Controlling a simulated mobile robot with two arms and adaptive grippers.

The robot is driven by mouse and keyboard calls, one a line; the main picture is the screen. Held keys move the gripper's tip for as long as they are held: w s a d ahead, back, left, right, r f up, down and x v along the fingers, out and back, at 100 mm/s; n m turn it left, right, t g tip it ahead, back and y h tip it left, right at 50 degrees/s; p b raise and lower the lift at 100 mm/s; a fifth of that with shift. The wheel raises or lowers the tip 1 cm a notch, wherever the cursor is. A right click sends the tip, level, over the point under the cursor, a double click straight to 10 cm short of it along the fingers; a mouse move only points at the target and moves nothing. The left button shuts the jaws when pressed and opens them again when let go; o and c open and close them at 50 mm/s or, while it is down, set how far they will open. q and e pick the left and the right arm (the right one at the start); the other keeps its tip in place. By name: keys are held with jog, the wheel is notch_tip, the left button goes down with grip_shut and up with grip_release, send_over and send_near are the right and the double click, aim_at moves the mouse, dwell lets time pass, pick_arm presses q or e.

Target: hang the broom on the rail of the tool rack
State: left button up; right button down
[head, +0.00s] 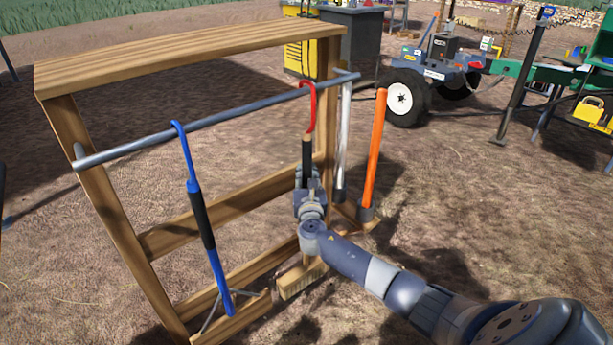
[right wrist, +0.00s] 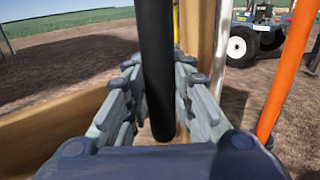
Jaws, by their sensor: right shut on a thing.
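The broom has a red hook (head: 313,105), a black grip (head: 307,152) and a brush head (head: 302,278) low down. It is roughly upright in front of the wooden tool rack (head: 190,52). The hook's top is at the rack's grey rail (head: 235,111); I cannot tell whether it bears on the rail. My right gripper (head: 307,178) is shut on the black grip, which also shows upright between the fingers in the right wrist view (right wrist: 157,75). The gripper and arm hide part of the handle. My left gripper is not in view.
A blue tool (head: 205,215) with a black grip hangs on the rail to the left. An orange post (head: 375,145) stands right of the rack. A wheeled machine (head: 440,65) and a dark cabinet (head: 352,40) are behind. Bare ground lies to the right.

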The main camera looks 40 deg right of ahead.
jog(key=shift+r, duration=0.1)
jog(key=c, duration=1.3)
grip_release()
